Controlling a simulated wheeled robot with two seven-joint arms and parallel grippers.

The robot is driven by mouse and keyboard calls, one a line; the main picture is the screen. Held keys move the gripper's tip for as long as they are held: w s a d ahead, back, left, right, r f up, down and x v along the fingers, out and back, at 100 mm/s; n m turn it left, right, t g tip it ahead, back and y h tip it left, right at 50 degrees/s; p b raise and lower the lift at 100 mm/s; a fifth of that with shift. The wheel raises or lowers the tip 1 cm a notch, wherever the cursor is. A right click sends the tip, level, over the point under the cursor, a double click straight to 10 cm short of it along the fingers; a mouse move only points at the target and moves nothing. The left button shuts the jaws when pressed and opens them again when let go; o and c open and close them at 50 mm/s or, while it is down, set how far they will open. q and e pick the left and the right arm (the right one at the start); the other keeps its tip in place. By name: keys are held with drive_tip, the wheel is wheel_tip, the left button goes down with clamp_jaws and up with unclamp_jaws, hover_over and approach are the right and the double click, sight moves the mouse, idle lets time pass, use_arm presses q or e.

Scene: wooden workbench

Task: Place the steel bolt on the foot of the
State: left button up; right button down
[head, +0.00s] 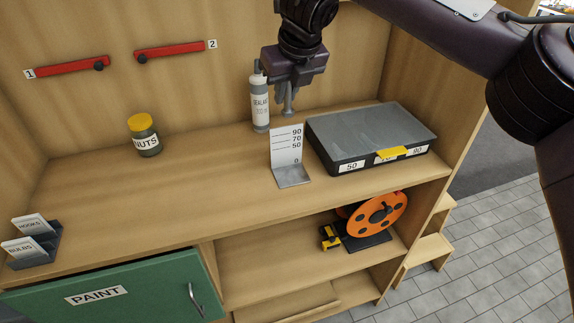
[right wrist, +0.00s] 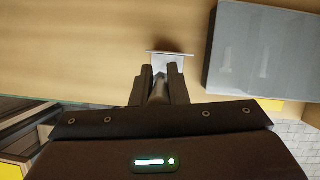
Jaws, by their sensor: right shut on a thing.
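In the right wrist view, the fingers (right wrist: 158,88) close around the grey bolt (right wrist: 159,90). The gauge is an upright white plate (head: 287,146) marked 90, 70, 50 and 0, with a flat grey metal foot (head: 292,176) at its front. The foot is bare. In the right wrist view the gauge (right wrist: 171,56) shows just beyond the fingertips. My left gripper is not in view.
A grey sealant tube (head: 260,106) stands just left of the gripper. A closed grey case (head: 372,132) with number labels lies right of the gauge. A nuts jar (head: 144,136) stands farther left. The bench top (head: 190,195) is clear left of the gauge.

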wheel_tip(320, 180, down, 17)
drive_tip(key=shift+d+r+p, duration=0.1)
drive_tip(key=shift+r+p, duration=0.1)
drive_tip(key=shift+p, duration=0.2)
drive_tip(key=shift+f, duration=0.35)
drive_tip(key=c, duration=1.4)
unclamp_jaws()
drive_tip(key=shift+c, duration=0.2)
